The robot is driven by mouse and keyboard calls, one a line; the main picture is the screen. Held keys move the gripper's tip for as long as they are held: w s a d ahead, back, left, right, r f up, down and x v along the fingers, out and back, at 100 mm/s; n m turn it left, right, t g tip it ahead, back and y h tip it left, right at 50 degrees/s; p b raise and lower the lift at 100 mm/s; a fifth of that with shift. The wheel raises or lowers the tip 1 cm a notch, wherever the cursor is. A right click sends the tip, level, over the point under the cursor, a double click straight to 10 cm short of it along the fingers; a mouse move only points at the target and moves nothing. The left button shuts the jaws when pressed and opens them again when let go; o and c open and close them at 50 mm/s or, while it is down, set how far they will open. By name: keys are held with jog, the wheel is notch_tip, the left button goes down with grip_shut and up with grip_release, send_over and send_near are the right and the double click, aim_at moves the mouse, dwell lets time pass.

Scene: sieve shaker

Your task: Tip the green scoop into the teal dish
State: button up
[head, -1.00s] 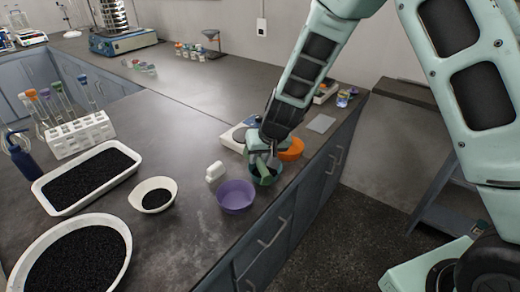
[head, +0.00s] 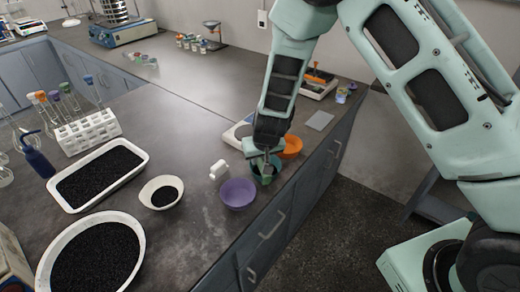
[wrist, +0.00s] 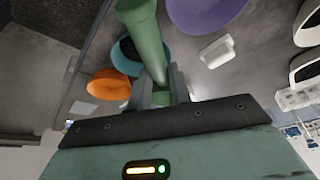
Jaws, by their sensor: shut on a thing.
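My gripper (head: 265,158) is shut on the green scoop (wrist: 148,42), which runs up out of the jaws in the wrist view. The scoop's wide end is toward the top edge there. In the head view my gripper is right over the teal dish (head: 277,164) and hides part of it. In the wrist view the teal dish (wrist: 119,60) lies below and behind the scoop, partly covered by it. The scoop's contents cannot be made out.
The purple dish (head: 237,194) stands left and in front of the teal dish, the orange dish (head: 292,147) behind it to the right. A small white block (head: 219,171) lies left. A white bowl of black grains (head: 150,193) stands farther left. The counter edge is close on the right.

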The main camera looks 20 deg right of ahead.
jog(key=shift+r+h+p, duration=0.4)
jog(key=shift+h+p, duration=0.5)
jog(key=shift+p, duration=2.8)
jog(key=shift+f+n+p, duration=0.1)
jog(key=shift+n+p, duration=0.2)
jog(key=shift+p, duration=0.1)
jog(key=shift+f, duration=0.15)
